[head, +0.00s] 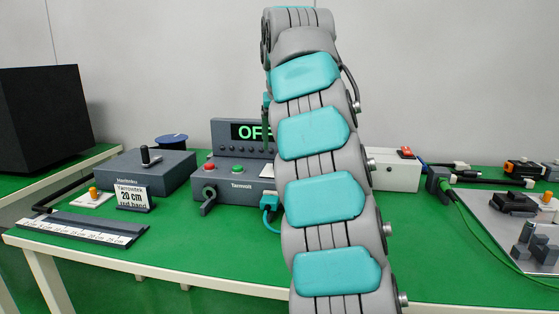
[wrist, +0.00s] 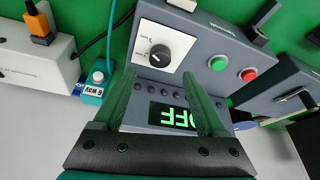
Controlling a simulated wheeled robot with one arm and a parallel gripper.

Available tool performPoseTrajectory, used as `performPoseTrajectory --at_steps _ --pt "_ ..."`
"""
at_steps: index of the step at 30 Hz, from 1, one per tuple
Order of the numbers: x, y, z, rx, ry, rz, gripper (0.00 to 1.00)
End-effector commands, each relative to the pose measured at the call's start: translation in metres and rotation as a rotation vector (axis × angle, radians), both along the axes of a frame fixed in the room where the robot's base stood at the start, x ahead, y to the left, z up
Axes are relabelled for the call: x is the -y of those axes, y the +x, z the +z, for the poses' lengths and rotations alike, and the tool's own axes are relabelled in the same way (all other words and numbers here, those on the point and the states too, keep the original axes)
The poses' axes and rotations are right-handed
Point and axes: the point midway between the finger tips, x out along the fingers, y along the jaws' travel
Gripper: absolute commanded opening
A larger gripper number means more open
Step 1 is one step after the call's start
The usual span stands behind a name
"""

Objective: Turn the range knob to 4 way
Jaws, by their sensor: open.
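The grey control box (head: 228,182) stands on the green table in the head view, with its display (head: 250,131) reading OFF. My arm hides its right part in that view. In the wrist view a round black knob (wrist: 160,56) sits on a white plate (wrist: 146,38) on the box. The small labels beside it are too small to read surely. The display also shows upside down in the wrist view (wrist: 172,117). My gripper (wrist: 159,75) is open and empty, its fingertips on either side below the knob in the picture, apparently apart from it.
A green button (wrist: 218,63) and a red button (wrist: 249,74) sit right of the knob. A teal connector (wrist: 97,83) with a "6 way" tag lies to the left. A second grey box (head: 148,172) with a lever and a white box (head: 396,174) flank the control box.

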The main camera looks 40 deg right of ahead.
Motion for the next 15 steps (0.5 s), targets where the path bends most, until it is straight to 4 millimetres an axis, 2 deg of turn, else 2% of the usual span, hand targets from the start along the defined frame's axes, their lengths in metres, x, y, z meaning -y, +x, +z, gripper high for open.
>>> performPoseTrajectory --at_steps 5,9,15 --pt "0.003 0.001 -0.010 -0.007 0.003 -0.002 0.74" --pt "0.007 0.009 -0.034 -0.004 0.001 0.001 0.74" --pt "0.012 0.015 -0.051 -0.005 0.002 0.000 0.74"
